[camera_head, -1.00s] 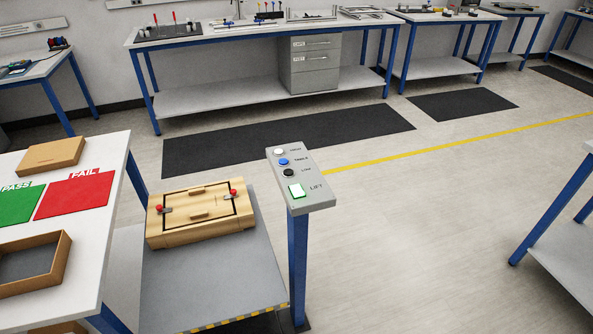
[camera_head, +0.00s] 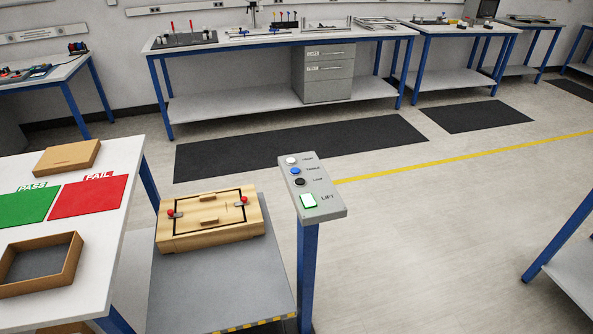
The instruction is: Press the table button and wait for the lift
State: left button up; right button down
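The button panel (camera_head: 321,195) is a grey box on a blue post in the middle of the head view. It carries a white button (camera_head: 291,160), a blue button (camera_head: 296,171) labelled TABLE, a black button (camera_head: 300,182) and a larger, green-edged white LIFT button (camera_head: 309,201). Left of it is the grey lift platform (camera_head: 215,290) with a yellow-black striped front edge. A wooden box (camera_head: 210,221) with two red-knobbed clamps lies on the platform. Neither of my grippers shows in this view.
At left, a white table (camera_head: 108,215) bears a green PASS mat (camera_head: 28,203), a red FAIL mat (camera_head: 88,197), a closed cardboard box (camera_head: 67,158) and an open tray (camera_head: 76,262). Workbenches line the back wall. Open floor (camera_head: 430,240) lies right of the panel.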

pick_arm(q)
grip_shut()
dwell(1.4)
